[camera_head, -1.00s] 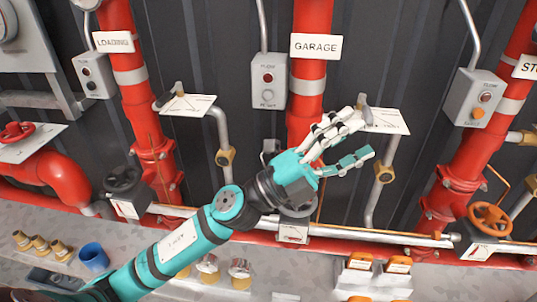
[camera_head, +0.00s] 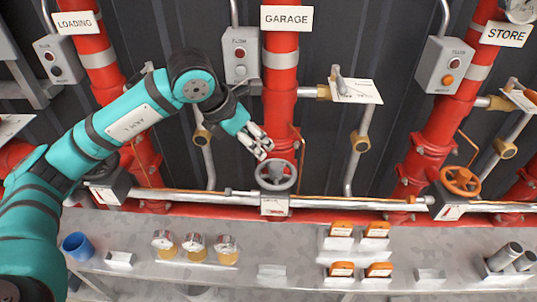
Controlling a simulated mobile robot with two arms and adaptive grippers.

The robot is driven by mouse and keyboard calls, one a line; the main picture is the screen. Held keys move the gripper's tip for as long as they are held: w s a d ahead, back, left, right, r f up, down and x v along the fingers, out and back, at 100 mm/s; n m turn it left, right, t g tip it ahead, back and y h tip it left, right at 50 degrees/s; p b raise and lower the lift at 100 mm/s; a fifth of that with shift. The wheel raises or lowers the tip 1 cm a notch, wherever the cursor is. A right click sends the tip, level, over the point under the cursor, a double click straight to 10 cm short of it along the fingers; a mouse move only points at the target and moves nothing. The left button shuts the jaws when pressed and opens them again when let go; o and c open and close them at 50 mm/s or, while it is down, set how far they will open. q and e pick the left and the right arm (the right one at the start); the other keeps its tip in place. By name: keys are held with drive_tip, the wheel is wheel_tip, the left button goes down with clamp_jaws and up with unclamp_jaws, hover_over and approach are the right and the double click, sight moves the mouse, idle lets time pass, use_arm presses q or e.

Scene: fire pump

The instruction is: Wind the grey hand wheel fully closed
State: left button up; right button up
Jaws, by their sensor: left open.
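The grey hand wheel (camera_head: 276,174) sits low on the red pipe under the GARAGE sign, above a small white indicator plate (camera_head: 274,207). Its rim and spokes show clearly. My left gripper (camera_head: 262,148) is just above and to the left of the wheel, with its fingers pointing down and right towards it. The fingers look spread and empty. A small gap seems to show between the fingertips and the rim, but I cannot tell the depth. My right gripper does not show.
An orange hand wheel (camera_head: 460,181) is on the right pipe. A small grey lever (camera_head: 341,84) stands by a plate right of the GARAGE pipe. A horizontal silver rod (camera_head: 340,202) runs beside the wheel. The shelf below holds gauges (camera_head: 194,246), orange-topped blocks (camera_head: 341,229) and a blue cup (camera_head: 76,246).

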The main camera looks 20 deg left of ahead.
sight(276, 165)
use_arm(q)
drive_tip(key=p+x, duration=0.3)
drive_tip(key=x, duration=1.1)
drive_tip(key=shift+w+f, duration=0.1)
drive_tip(key=shift+f, duration=0.1)
drive_tip(key=c, duration=0.4)
clamp_jaws()
drive_tip(key=shift+c, duration=0.4)
unclamp_jaws()
drive_tip(key=o, duration=0.6)
